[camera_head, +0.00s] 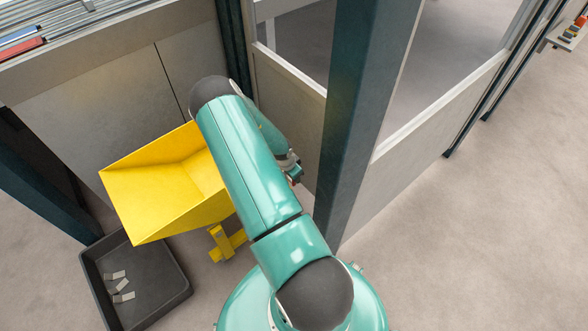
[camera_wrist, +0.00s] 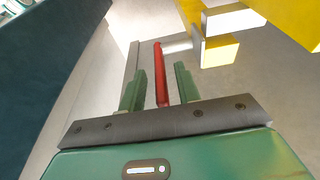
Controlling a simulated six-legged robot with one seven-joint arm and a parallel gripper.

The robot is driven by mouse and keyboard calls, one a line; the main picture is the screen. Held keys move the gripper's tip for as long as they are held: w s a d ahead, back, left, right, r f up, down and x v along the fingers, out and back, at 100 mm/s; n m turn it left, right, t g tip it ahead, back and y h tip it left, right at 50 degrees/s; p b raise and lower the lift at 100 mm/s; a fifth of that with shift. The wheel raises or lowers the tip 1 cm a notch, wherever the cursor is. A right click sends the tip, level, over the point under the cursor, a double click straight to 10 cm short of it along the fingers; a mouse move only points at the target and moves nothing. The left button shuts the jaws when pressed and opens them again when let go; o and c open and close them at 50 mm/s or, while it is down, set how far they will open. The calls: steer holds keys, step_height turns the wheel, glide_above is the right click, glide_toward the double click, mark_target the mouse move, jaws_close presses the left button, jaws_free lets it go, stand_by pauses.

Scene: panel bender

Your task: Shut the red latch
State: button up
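The red latch shows in the wrist view as a narrow upright red bar (camera_wrist: 160,85). My gripper (camera_wrist: 160,69) is open, with one green finger on each side of the bar. A gap shows between the bar and each finger, so neither seems to touch it. The bar's lower end meets the dark gripper plate in the picture; I cannot tell how deep it sits. In the head view my gripper (camera_head: 294,170) is small beside the grey panel, partly behind my arm. The latch cannot be made out clearly there.
A yellow hopper (camera_head: 150,195) stands left of my arm, with a black bin (camera_head: 162,307) holding several small metal pieces below. A dark post (camera_head: 358,110) rises close to the right of my gripper. Open floor (camera_head: 490,230) lies to the right.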

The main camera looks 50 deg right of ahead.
steer(key=y, duration=0.1)
steer(key=d+y, duration=0.1)
steer(key=y, duration=0.1)
steer(key=shift+s+d+t, duration=0.1)
steer(key=shift+d+t, duration=0.15)
steer(key=shift+t, duration=0.05)
step_height(320, 180, up, 14)
steer(key=shift+f, duration=0.1)
stand_by(0.6)
